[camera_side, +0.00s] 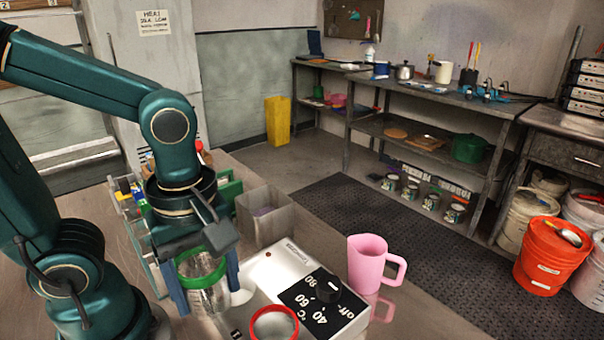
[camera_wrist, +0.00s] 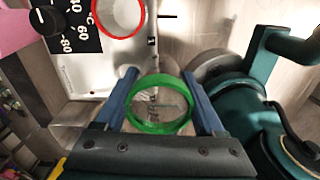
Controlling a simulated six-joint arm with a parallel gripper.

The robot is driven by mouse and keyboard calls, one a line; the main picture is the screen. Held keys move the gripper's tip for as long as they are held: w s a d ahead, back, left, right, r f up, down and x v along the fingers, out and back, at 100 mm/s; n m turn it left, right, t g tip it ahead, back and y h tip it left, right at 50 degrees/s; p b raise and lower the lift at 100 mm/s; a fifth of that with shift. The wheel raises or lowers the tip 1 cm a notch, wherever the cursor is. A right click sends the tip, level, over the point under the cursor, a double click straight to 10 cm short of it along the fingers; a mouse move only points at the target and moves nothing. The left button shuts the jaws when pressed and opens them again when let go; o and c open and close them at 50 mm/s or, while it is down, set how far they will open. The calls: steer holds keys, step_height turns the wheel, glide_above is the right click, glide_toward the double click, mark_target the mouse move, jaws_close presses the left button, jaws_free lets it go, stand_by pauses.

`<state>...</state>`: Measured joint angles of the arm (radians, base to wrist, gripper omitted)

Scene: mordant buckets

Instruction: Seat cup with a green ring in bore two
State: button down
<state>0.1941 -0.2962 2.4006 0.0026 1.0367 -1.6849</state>
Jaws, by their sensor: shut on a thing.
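The clear cup with a green ring (camera_side: 208,300) is between the blue fingers of my gripper (camera_side: 205,285), upright in the side view. My gripper is shut on it. In the wrist view the green ring (camera_wrist: 158,129) lies between the two blue fingertips (camera_wrist: 162,88). The cup is at the left end of the white heater unit (camera_side: 347,327); I cannot tell its height above the surface beneath. A red-ringed cup (camera_side: 274,338) is at the unit's near side and also shows in the wrist view (camera_wrist: 97,22). Bore two cannot be made out.
A black dial (camera_side: 328,287) stands up from the heater unit. A pink mug (camera_side: 367,268) stands right of it. A translucent bin (camera_side: 262,228) is behind my gripper, beside a rack with coloured items (camera_side: 128,195). Bare tabletop (camera_side: 420,310) shows right of the mug.

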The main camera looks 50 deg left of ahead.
steer(key=s+d+f, duration=0.1)
steer(key=d+f, duration=0.1)
steer(key=s+d+f, duration=0.1)
steer(key=s+d, duration=0.1)
steer(key=d, duration=0.1)
steer(key=s+d+f, duration=0.2)
steer(key=d, duration=0.1)
steer(key=shift+f, duration=2.35)
steer(key=shift+c, duration=1.4)
jaws_free()
steer(key=shift+d, duration=0.1)
